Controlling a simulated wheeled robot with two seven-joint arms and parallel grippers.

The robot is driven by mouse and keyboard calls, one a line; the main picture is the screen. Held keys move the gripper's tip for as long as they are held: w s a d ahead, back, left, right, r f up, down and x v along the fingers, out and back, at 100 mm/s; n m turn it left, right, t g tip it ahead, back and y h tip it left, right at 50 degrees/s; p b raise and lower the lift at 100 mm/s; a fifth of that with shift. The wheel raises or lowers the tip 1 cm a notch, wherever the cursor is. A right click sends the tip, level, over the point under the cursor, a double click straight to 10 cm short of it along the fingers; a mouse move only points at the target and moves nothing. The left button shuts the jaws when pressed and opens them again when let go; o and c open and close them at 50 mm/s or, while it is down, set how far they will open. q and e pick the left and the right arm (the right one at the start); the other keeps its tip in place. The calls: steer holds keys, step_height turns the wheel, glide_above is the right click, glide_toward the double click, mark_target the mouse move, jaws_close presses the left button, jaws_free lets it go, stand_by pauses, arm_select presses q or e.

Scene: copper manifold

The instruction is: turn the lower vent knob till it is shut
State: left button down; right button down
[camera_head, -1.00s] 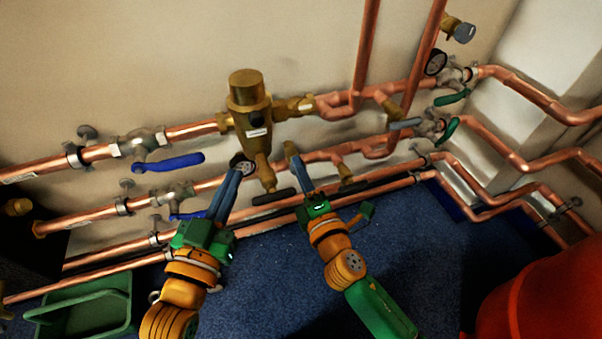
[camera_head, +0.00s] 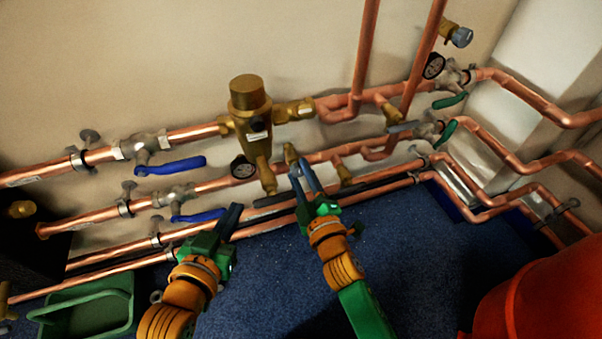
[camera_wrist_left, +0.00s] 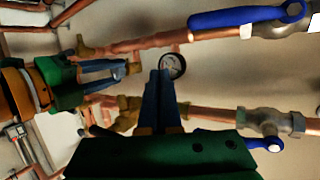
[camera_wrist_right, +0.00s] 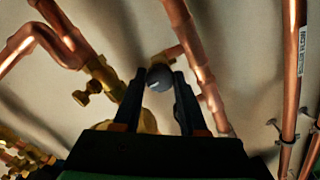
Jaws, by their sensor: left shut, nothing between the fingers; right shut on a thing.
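The lower vent knob (camera_wrist_right: 160,77) is a small dark grey round cap with a pale mark. In the right wrist view it sits between my right fingertips (camera_wrist_right: 158,82), which are closed on its sides. In the head view my right gripper (camera_head: 300,172) reaches up to the knob just below a short brass fitting (camera_head: 290,153); the fingers partly hide the knob. The mark alone does not tell me whether the vent is shut. My left gripper (camera_head: 234,208) is shut and empty, lower left of the knob and apart from it. Its closed fingers show in the left wrist view (camera_wrist_left: 160,76).
A brass valve body (camera_head: 250,112) and a round gauge (camera_head: 243,167) stand left of the knob. Blue lever handles (camera_head: 170,165) and copper pipes run along the wall. A green tray (camera_head: 85,308) is lower left, a red vessel (camera_head: 550,290) lower right. Blue floor lies between.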

arm_select(q)
steer(key=shift+s+a+f+g, duration=0.1)
steer(key=shift+s+f+g, duration=0.15)
steer(key=shift+f, duration=0.25)
arm_select(e)
steer(key=shift+m, duration=0.3)
steer(key=shift+c, duration=2.2)
jaws_free()
steer(key=shift+s+d, duration=0.1)
steer(key=shift+s, duration=0.1)
arm_select(q)
steer(key=s+a+f+g+y+p, duration=0.2)
steer(key=s+f+g, duration=0.5)
steer(key=s+f, duration=0.1)
steer(key=shift+s+a+f, duration=0.2)
steer(key=shift+a+f, duration=0.2)
steer(key=shift+f, duration=0.1)
arm_select(e)
steer(key=v, duration=0.6)
steer(key=shift+s, duration=0.35)
